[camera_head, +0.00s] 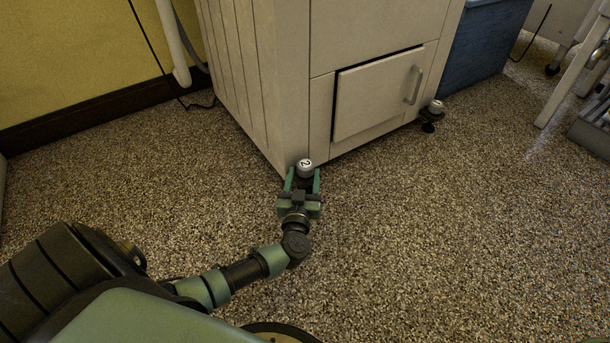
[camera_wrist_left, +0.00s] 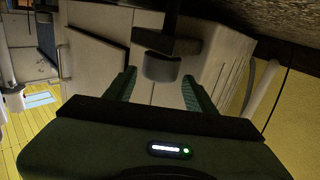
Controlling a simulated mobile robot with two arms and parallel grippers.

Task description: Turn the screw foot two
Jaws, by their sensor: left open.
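Screw foot two (camera_head: 305,167) is a small white-capped knob marked "2" at the near front corner of the pale washer cabinet (camera_head: 290,70). My left gripper (camera_head: 303,178) is open, with one green finger on each side of this foot. In the left wrist view the picture is turned, and the foot (camera_wrist_left: 161,67) shows as a grey knob on a dark stem and plate. It lies between the fingertips of the open left gripper (camera_wrist_left: 160,85), with visible gaps on both sides. My right gripper is not in view.
A second screw foot (camera_head: 435,106) stands under the cabinet's right front corner. The cabinet has a low panel door (camera_head: 375,95) with a handle. A blue bin (camera_head: 490,45) and white legs (camera_head: 575,75) stand at the right. The speckled floor (camera_head: 450,240) in front is clear.

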